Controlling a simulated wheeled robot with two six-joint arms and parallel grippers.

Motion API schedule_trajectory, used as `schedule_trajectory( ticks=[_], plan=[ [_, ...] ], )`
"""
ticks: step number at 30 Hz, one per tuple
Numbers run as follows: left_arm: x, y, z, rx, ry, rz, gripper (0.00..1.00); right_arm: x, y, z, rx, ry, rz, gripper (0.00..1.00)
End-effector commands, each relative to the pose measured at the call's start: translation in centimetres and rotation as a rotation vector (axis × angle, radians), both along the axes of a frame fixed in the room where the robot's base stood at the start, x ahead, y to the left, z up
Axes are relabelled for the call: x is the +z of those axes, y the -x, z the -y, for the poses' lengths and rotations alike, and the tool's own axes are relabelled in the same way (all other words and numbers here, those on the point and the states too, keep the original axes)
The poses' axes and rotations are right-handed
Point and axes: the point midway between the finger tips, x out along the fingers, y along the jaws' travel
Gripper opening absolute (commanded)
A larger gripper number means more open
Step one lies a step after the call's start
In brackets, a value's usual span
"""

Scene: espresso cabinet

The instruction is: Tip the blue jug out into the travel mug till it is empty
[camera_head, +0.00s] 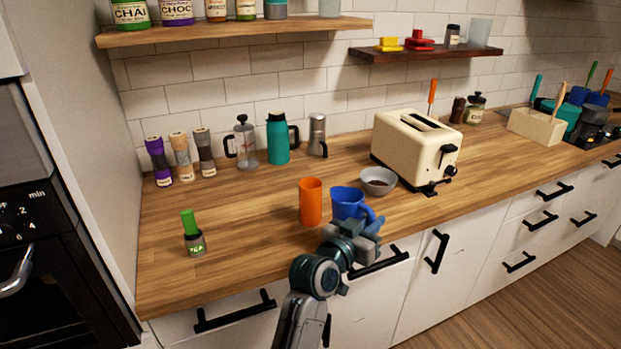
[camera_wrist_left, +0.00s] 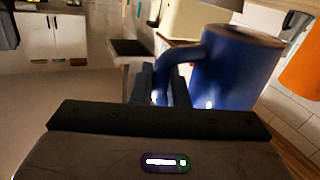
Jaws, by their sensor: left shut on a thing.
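The blue jug (camera_head: 347,204) is near the counter's front edge, about upright, and also shows large in the wrist view (camera_wrist_left: 235,70). My left gripper (camera_head: 358,229) is shut on the jug's handle, seen between the fingers in the wrist view (camera_wrist_left: 160,84). A tall orange cup (camera_head: 311,202), which looks like the travel mug, stands upright just left of the jug. It is partly seen at the right edge of the wrist view (camera_wrist_left: 304,70). The insides of jug and mug are hidden. I cannot tell whether the jug touches the counter. My right gripper is out of view.
A grey bowl (camera_head: 378,181) sits close behind the jug, with a cream toaster (camera_head: 415,148) to the right. A green-topped jar (camera_head: 193,237) stands at left. A teal bottle (camera_head: 278,139) and a glass press (camera_head: 243,145) stand at the back. The counter left of the mug is mostly clear.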

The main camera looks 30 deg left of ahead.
Motion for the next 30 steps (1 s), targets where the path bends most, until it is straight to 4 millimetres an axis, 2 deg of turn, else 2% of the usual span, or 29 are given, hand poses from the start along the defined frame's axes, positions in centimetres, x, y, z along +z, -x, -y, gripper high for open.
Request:
schedule_trajectory(
  ticks=[1, 10, 18, 30],
  plan=[
    [1.0, -0.1, -0.2, 0.000, 0.018, -0.008, 0.00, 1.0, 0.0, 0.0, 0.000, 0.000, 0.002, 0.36],
    [2.9, -0.7, -1.5, 0.000, 0.155, -0.073, 0.00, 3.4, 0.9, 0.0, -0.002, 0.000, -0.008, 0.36],
    [4.6, -1.3, -2.8, 0.000, 0.275, -0.130, 0.00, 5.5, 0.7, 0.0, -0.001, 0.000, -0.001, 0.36],
    [5.9, -1.9, -4.1, 0.000, 0.385, -0.181, 0.00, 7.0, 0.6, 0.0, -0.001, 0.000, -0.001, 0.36]
  ],
)
